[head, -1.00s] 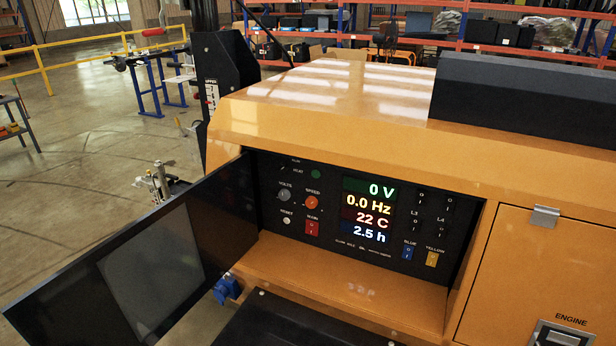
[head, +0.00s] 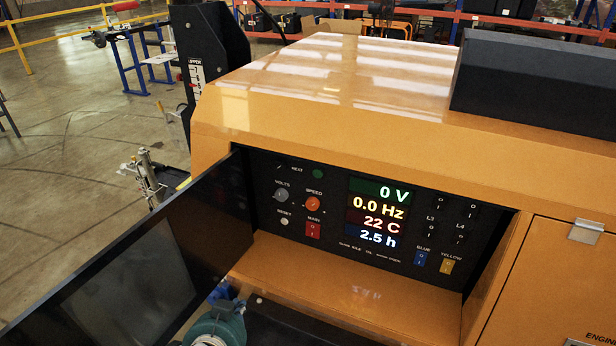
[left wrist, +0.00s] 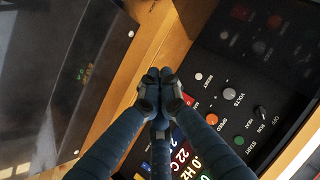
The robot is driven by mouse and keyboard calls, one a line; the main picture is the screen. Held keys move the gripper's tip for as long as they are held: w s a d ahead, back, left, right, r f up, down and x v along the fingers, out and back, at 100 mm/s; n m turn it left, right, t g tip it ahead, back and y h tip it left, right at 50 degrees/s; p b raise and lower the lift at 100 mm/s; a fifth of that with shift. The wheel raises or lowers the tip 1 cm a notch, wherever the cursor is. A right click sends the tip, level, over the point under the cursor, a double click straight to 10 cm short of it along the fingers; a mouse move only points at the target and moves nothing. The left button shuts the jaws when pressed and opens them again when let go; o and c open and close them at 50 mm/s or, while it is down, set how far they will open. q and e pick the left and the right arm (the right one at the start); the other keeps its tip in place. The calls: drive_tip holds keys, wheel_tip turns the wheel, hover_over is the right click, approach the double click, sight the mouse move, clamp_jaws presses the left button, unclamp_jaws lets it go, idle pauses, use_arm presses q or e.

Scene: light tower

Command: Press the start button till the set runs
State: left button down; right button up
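The start button (head: 317,174) is a small green round button at the top of the black control panel (head: 335,222), right of a small selector. In the left wrist view the start button (left wrist: 239,140) is at the lower right, with START lettered beside it. The display (head: 377,212) reads 0 V, 0.0 Hz, 22 C, 2.5 h. A teal part of my left arm (head: 215,325) shows below the panel recess. My left gripper (left wrist: 160,78) has its fingertips together with nothing seen between them, apart from the button. My right gripper is not in view.
An open dark door (head: 130,270) stands at the left of the recess. Near the button are the orange speed knob (head: 313,204), volts knob (head: 281,195), red main switch (head: 313,230) and reset button (head: 284,221). The orange housing (head: 290,90) surrounds the panel.

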use_arm(q)
drive_tip(key=w+d+r+m+t+h, duration=0.3)
drive_tip(key=w+d+r+m, duration=0.2)
drive_tip(key=r+m, duration=0.2)
drive_tip(key=w+d+r+m+t+h, duration=0.3)
drive_tip(key=w+d+r+m, duration=0.3)
drive_tip(key=r, duration=0.3)
drive_tip(key=shift+d+r+m+h, duration=0.15)
drive_tip(key=shift+r+m+h, duration=0.25)
drive_tip(key=shift+m+h, duration=0.15)
drive_tip(key=shift+w, duration=0.1)
drive_tip(key=p, duration=0.3)
approach(317, 178)
drive_tip(key=x, duration=0.7)
drive_tip(key=shift+r, duration=0.15)
